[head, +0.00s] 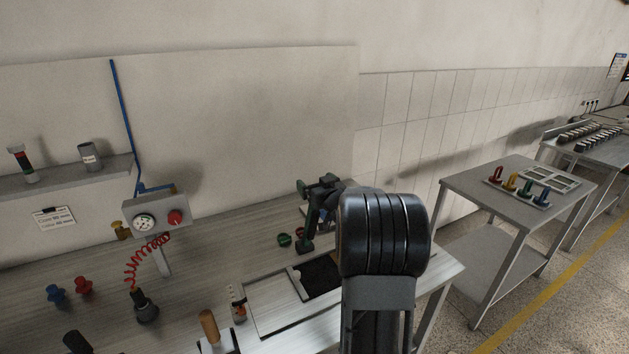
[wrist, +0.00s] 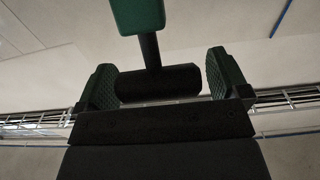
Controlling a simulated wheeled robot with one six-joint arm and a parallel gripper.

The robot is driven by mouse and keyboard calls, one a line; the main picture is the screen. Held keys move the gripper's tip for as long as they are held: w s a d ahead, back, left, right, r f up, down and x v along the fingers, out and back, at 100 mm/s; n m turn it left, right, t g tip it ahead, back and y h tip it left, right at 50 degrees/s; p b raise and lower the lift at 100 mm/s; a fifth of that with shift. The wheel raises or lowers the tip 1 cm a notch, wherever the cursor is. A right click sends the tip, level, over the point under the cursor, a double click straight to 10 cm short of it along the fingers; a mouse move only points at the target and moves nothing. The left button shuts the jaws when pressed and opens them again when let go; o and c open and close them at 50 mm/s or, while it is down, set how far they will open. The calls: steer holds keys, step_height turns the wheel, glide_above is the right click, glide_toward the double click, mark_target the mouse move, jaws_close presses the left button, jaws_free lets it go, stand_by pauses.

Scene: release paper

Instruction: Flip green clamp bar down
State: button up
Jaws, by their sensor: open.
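In the wrist view my gripper (wrist: 161,72) is open, with a green textured pad on each finger. A black crosswise roller (wrist: 160,84) shows between the fingers. A dark stem joins it to a green block (wrist: 138,14) at the top edge; these look like part of the green clamp bar. The roller's left end is very close to the left finger; I cannot tell whether they touch. In the head view a dark and green cluster (head: 308,222) stands over the bench's right part. There I cannot separate clamp from gripper, and my arm hides part of it.
The bench (head: 195,275) holds a gauge box (head: 157,219) with a red coiled hose, blue and red knobs (head: 68,289), and a black pad (head: 320,274) in a frame. A side table (head: 480,195) stands to the right.

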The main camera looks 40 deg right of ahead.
steer(key=shift+w, duration=0.35)
